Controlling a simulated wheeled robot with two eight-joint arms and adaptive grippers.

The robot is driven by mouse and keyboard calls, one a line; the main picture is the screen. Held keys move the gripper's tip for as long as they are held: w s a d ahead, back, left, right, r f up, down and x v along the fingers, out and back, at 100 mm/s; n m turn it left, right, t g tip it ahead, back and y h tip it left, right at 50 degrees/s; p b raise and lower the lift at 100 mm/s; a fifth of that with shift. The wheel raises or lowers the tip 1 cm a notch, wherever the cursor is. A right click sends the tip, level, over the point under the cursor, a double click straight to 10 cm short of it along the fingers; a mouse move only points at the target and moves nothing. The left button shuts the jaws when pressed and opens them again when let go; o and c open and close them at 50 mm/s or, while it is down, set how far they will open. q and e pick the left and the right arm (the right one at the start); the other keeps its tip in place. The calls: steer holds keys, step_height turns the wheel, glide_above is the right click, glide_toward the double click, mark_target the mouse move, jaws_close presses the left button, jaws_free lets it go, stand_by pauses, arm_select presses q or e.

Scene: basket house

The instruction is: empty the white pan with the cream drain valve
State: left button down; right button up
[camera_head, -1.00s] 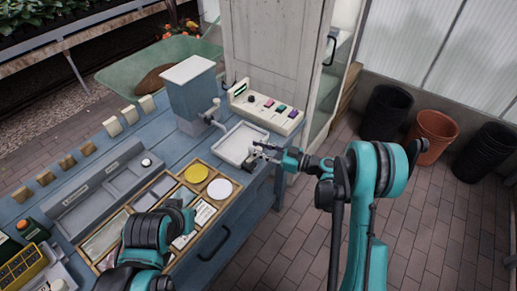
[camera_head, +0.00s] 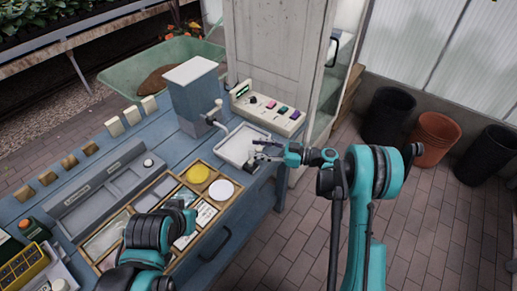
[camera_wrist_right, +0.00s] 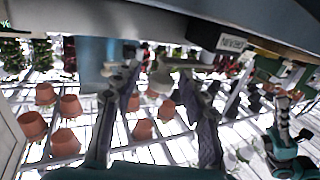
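The white pan (camera_head: 236,151), a shallow square tray, sits at the bench's right edge below the tap of the grey-blue tank (camera_head: 193,98). My right gripper (camera_head: 257,150) is at the pan's right front side, with its fingers spread. In the right wrist view the two dark fingers of my right gripper (camera_wrist_right: 162,115) stand well apart. A small pale piece (camera_wrist_right: 160,80) shows beyond and between them, possibly the cream drain valve; contact is not visible. My left gripper (camera_head: 183,215) hangs over the wooden tray, its fingers too unclear to judge.
A cream control box (camera_head: 266,109) with coloured switches stands behind the pan. A yellow disc (camera_head: 195,173) and a white disc (camera_head: 221,189) lie in the wooden tray. Dark and orange bins (camera_head: 433,138) stand against the far wall. The paved floor on the right is clear.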

steer(key=v, duration=1.2)
steer(key=shift+r, duration=0.1)
